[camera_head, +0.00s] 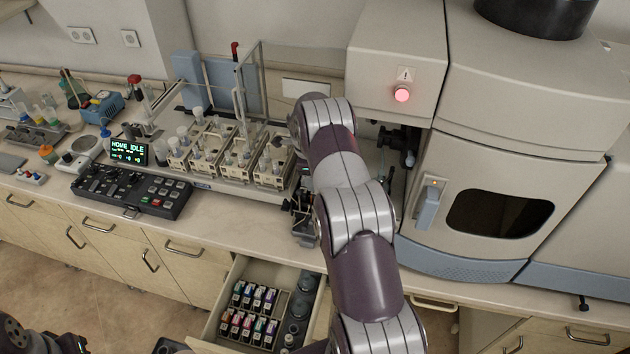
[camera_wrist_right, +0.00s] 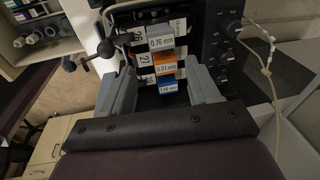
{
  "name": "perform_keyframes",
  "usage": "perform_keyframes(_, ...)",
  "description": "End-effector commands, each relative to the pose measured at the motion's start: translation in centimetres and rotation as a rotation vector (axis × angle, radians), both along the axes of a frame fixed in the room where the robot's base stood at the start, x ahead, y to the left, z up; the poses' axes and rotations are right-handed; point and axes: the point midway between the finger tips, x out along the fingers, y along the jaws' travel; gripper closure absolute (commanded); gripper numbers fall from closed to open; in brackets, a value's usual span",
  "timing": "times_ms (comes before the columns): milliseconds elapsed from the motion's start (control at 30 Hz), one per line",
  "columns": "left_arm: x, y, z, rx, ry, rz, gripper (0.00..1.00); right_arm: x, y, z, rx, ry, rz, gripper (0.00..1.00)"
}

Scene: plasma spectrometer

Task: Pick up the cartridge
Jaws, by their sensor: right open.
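In the right wrist view, cartridges with white faces are stacked between my gripper fingers. One has a grey label reading 0.76 mm (camera_wrist_right: 160,38), one an orange label reading 0.51 mm (camera_wrist_right: 166,69), and one a blue label (camera_wrist_right: 168,88). They sit in a dark pump unit (camera_wrist_right: 216,45) with knobs. My right gripper (camera_wrist_right: 165,84) is open, its grey fingers on either side of the lower cartridges; contact cannot be told. In the head view my right arm hides much of this area. Only dark parts of my left arm show at the bottom left; its fingers cannot be made out.
An open drawer (camera_head: 213,327) below the counter holds several coloured-label packs (camera_head: 250,315). Sample racks (camera_head: 238,150) and a control panel (camera_head: 131,192) stand left of my right arm. A large spectrometer (camera_head: 520,130) stands right. A thin tube (camera_wrist_right: 268,75) hangs beside the pump.

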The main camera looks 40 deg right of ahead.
Motion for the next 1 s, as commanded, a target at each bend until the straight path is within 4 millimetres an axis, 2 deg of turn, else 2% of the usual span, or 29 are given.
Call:
perform_keyframes(33,0.0,0.0,1.0,0.0,0.0,0.0,0.63,0.0,-0.2,-0.2,0.0,0.0,-0.001,0.39)
perform_keyframes(67,0.0,0.0,1.2,0.0,0.0,0.0,0.63,0.0,-0.3,-0.7,0.0,0.0,0.0,0.39)
perform_keyframes(167,0.0,0.0,1.2,0.0,0.001,0.0,0.63,0.1,-0.4,-1.6,-0.001,-0.002,0.0,0.39)
perform_keyframes(333,0.0,0.0,1.0,0.0,0.001,-0.001,0.63,0.1,-0.4,-1.8,-0.002,-0.003,0.001,0.39)
perform_keyframes(367,0.0,0.0,1.0,0.0,0.001,0.0,0.63,0.1,-0.4,-1.7,-0.002,-0.003,0.0,0.46)
perform_keyframes(400,0.0,0.0,1.0,0.0,0.001,0.0,0.63,0.1,-0.4,-1.7,-0.002,-0.003,0.0,0.59)
perform_keyframes(533,0.0,0.0,1.0,0.0,0.001,0.0,0.63,0.1,-0.4,-1.7,-0.002,-0.003,0.0,1.0)
perform_keyframes(867,0.0,0.0,0.9,0.0,0.001,0.0,0.63,0.1,-0.4,-1.7,-0.002,-0.003,0.001,1.0)
perform_keyframes(1000,0.0,0.0,-0.7,0.0,0.001,0.0,0.63,0.3,-0.5,-0.2,-0.004,-0.008,0.0,1.0)
